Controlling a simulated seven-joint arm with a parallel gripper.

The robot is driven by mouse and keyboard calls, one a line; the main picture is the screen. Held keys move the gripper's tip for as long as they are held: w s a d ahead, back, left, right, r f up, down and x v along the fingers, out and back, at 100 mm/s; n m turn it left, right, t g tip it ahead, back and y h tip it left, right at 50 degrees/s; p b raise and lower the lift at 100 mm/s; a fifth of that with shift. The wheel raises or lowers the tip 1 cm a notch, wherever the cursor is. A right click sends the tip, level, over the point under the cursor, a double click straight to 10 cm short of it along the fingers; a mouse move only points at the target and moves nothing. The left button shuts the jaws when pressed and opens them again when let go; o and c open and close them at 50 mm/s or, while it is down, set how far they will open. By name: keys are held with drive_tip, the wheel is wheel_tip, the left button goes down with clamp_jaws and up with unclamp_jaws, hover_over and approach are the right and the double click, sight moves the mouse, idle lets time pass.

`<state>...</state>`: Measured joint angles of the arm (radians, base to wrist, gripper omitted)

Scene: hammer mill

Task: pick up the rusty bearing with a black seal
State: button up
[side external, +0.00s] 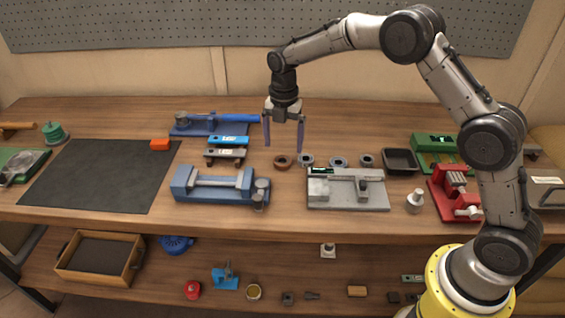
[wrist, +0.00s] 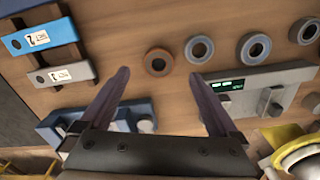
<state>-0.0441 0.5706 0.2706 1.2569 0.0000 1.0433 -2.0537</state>
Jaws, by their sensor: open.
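The rusty bearing (side external: 283,167) is a small brown ring lying flat on the bench, at the left end of a row of bearings. In the wrist view the rusty bearing (wrist: 147,62) lies between and just beyond my fingertips, with a darker band around its hole. My gripper (side external: 283,149) points down with its jaws open and empty, above the bearing. In the wrist view my gripper (wrist: 160,75) has one finger on each side of the bearing, not touching it. The exact height above the bench is hard to tell.
Grey bearings (side external: 307,160) lie close to its right, one showing a blue band in the wrist view (wrist: 199,50). A grey gauge stand (side external: 345,200) and a blue vise (side external: 215,191) stand in front. Blue and grey blocks (side external: 226,153) lie to the left.

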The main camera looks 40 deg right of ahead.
sight(283, 160)
wheel_tip(283, 160, down, 5)
drive_tip(key=shift+a+f, duration=0.1)
drive_tip(key=shift+a, duration=0.05)
clamp_jaws()
idle(0.6)
